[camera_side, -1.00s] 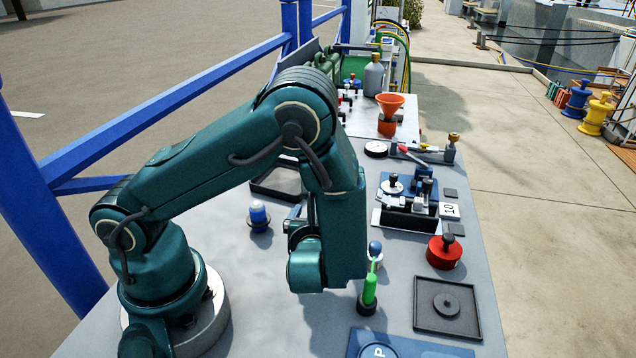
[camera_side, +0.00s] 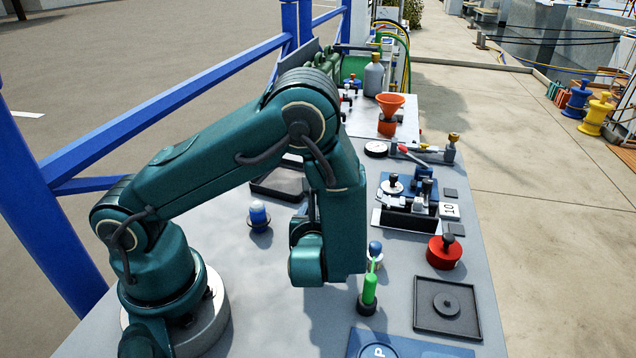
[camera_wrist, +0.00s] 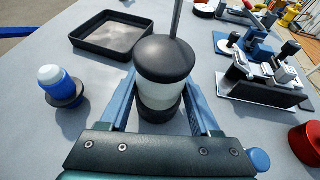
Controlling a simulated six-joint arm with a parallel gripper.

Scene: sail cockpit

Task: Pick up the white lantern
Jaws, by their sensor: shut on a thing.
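The white lantern (camera_wrist: 163,95) is in the middle of the wrist view. It has a round black cap, a pale white body and a black base, and looks upright. My gripper (camera_wrist: 160,108) has one blue finger on each side of it and is shut on it. A thin grey rod rises behind the cap. Whether the base touches the table cannot be told. In the side view my wrist hides the lantern and the fingers.
A blue-and-white bottle (camera_side: 258,215) and a black tray (camera_wrist: 112,34) stand left of the lantern.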

